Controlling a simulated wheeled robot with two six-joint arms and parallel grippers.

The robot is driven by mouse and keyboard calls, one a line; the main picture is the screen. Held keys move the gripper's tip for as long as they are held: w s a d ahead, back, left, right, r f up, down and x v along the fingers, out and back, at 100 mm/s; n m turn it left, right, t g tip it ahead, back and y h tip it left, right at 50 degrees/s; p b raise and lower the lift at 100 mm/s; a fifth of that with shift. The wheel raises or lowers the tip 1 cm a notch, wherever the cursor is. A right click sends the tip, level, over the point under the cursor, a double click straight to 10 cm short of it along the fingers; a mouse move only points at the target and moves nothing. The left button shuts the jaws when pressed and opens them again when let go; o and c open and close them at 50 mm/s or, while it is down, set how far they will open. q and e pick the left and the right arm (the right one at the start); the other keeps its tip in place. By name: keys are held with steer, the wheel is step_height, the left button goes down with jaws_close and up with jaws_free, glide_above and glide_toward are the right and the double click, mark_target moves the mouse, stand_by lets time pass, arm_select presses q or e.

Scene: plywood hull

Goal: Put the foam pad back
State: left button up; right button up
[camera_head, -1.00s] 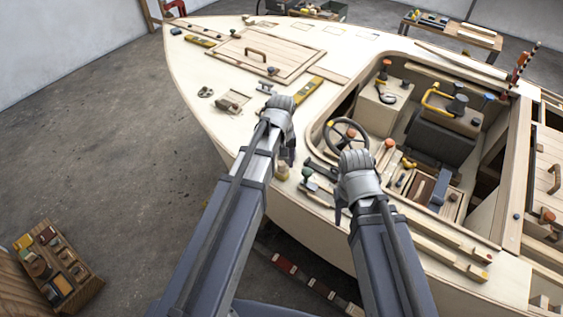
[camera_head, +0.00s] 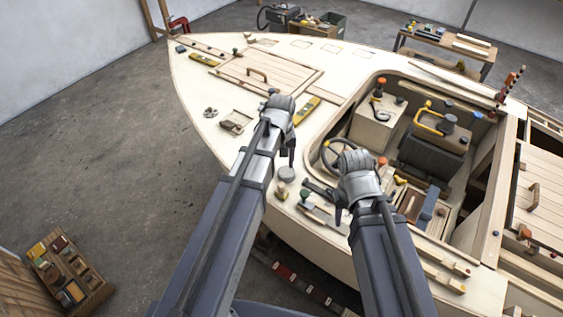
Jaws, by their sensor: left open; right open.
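I cannot single out a foam pad with certainty. A dark padded block (camera_head: 432,155) sits in the cockpit, and a small blue-grey block (camera_head: 428,207) lies among the parts lower in the cockpit. A round grey-topped piece (camera_head: 286,174) stands on the side deck just below my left gripper. My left gripper (camera_head: 290,152) is open over the deck left of the steering wheel, with nothing seen in it. My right gripper (camera_head: 340,208) is open over the near cockpit edge. Its wrist hides part of the wheel and the deck behind it.
The plywood hull (camera_head: 205,95) fills the middle. A hatch cover (camera_head: 265,78), yellow levels (camera_head: 306,110) and small tools lie on its deck. A steering wheel (camera_head: 338,150) stands close to both grippers. Open floor (camera_head: 110,140) lies left; a parts box (camera_head: 68,275) stands lower left.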

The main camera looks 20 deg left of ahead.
arm_select(q)
steer(key=s+d+m+y, duration=0.1)
steer(key=s+d+m, duration=0.7)
steer(key=s, duration=0.6)
steer(key=d, duration=0.2)
steer(key=shift+s+d+m, duration=0.25)
steer(key=shift+d+m, duration=0.05)
steer(key=shift+m, duration=0.1)
